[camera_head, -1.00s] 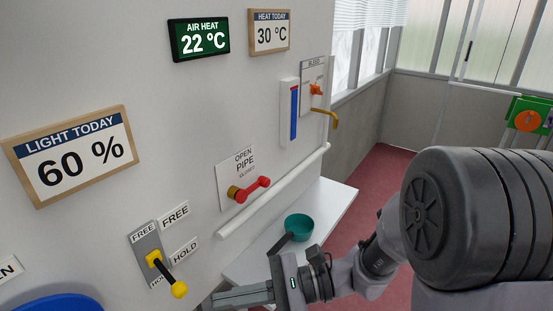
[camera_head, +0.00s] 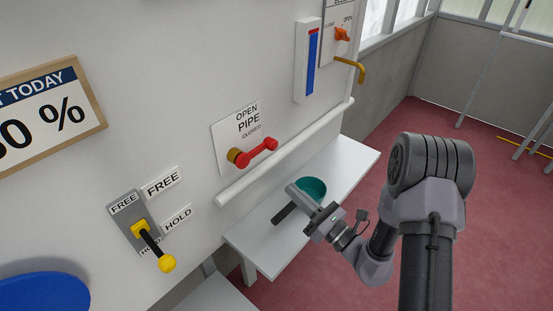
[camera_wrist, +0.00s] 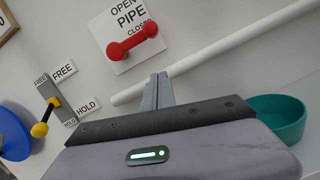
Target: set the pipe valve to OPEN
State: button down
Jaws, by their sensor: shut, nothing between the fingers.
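The pipe valve is a red lever (camera_head: 258,152) on a brass stub, mounted on a white plate (camera_head: 222,128) on the wall. The plate reads OPEN at the top, PIPE in the middle and CLOSED below. The lever points to the right and slightly up, on the CLOSED label's side. The red lever also shows in the wrist view (camera_wrist: 133,40), above my fingers. My gripper (camera_head: 291,189) is shut and empty, below and right of the valve, in front of the shelf and apart from the lever. Its closed fingers show in the wrist view (camera_wrist: 158,88).
A white pipe (camera_head: 285,158) runs along the wall just below the valve. A teal pan (camera_head: 313,187) stands on a white shelf (camera_head: 345,165). A yellow-knobbed FREE/HOLD lever (camera_head: 152,247) is at lower left. An orange valve (camera_head: 342,34) with a yellow spout is at upper right.

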aim_at(258, 152)
jog(key=w+a+r, duration=0.5)
jog(key=w, duration=0.1)
jog(key=shift+a+r, duration=0.2)
jog(key=shift+r, duration=0.2)
jog(key=shift+w, duration=0.1)
